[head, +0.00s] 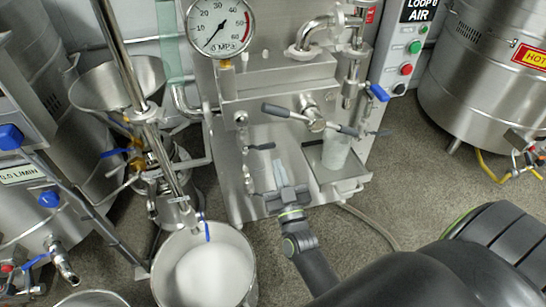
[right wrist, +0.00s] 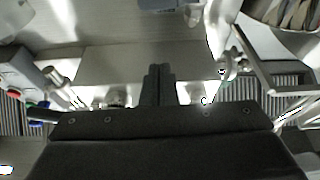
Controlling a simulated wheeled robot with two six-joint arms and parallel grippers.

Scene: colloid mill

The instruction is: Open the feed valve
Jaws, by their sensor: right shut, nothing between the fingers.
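No label that I can read marks one valve as the feed valve. A blue-handled brass valve (head: 130,150) sits below the metal funnel (head: 118,82) at left. A blue lever (head: 207,229) hangs at the lower end of a slanted pipe above a pot of white material. Another blue lever (head: 379,92) is on the upright pipe at right. A long dark-gripped handle (head: 312,118) crosses the steel machine. My right gripper (head: 279,174) is in front of the machine's lower face, shut and empty, apart from these handles. Its fingers show closed in the right wrist view (right wrist: 158,76). My left gripper is out of view.
A pressure gauge (head: 220,27) stands at the top. The pot (head: 246,288) is on the floor, left of my right arm. A clear beaker (head: 336,151) stands on the machine's right ledge. A large steel tank (head: 470,75) is at right. Grey floor (head: 400,190) is free between.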

